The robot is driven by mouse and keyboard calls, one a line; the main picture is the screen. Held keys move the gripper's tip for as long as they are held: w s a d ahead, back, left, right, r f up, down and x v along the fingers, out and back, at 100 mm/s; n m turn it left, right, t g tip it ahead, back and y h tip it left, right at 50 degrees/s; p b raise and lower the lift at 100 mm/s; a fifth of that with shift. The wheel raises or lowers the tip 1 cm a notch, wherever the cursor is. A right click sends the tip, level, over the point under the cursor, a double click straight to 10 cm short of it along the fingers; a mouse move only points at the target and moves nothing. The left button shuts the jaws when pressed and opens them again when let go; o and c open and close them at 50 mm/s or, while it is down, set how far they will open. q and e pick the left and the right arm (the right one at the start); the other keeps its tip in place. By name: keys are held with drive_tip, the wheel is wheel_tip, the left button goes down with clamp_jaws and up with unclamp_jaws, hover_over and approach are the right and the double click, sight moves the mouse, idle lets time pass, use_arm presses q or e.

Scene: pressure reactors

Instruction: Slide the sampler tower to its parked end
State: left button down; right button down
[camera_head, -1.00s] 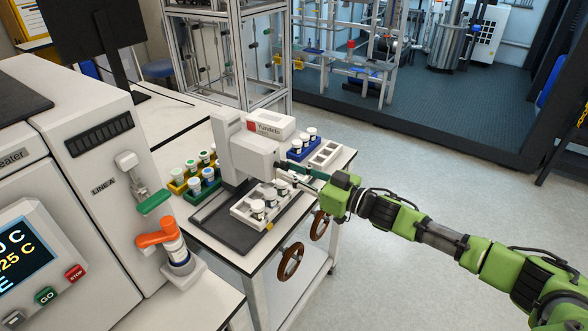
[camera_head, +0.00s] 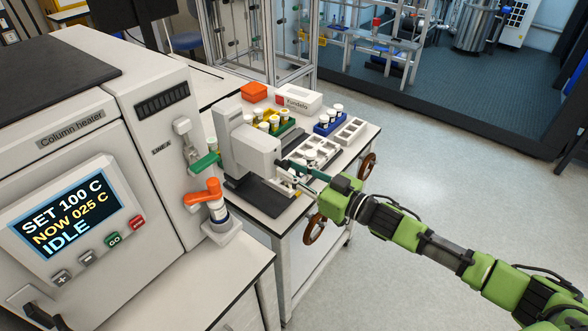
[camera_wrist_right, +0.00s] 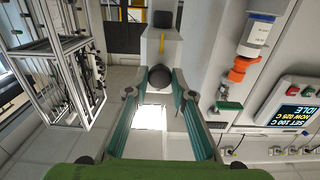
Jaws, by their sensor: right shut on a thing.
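The white sampler tower (camera_head: 255,150) stands upright on a dark base plate (camera_head: 258,196) on the bench, near the column heater. In the right wrist view the tower (camera_wrist_right: 160,45) is ahead, with a dark round knob (camera_wrist_right: 159,78) on its front. My right gripper (camera_head: 291,166) reaches to the tower's front from the right. In the wrist view its two fingers (camera_wrist_right: 160,84) close around the knob. The gripper hides part of the tower's front in the head view. My left gripper is not in view.
The column heater (camera_head: 85,150) stands left, with a green lever (camera_head: 205,160) and an orange-handled valve (camera_head: 203,193) close to the tower. Yellow and green vial racks (camera_head: 284,127), a blue rack (camera_head: 328,125) and white trays (camera_head: 348,132) occupy the bench. Brown handwheels (camera_head: 314,229) project from its front.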

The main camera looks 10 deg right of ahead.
drive_tip(key=c, duration=1.7)
unclamp_jaws()
drive_tip(key=shift+s+a, duration=0.15)
drive_tip(key=shift+a, duration=0.1)
drive_tip(key=shift+s+d+f, duration=0.1)
drive_tip(key=shift+s+d, duration=0.1)
drive_tip(key=shift+d, duration=0.05)
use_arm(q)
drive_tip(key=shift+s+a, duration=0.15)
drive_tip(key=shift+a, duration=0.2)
use_arm(e)
drive_tip(key=v, duration=1.1)
drive_tip(key=shift+s, duration=0.2)
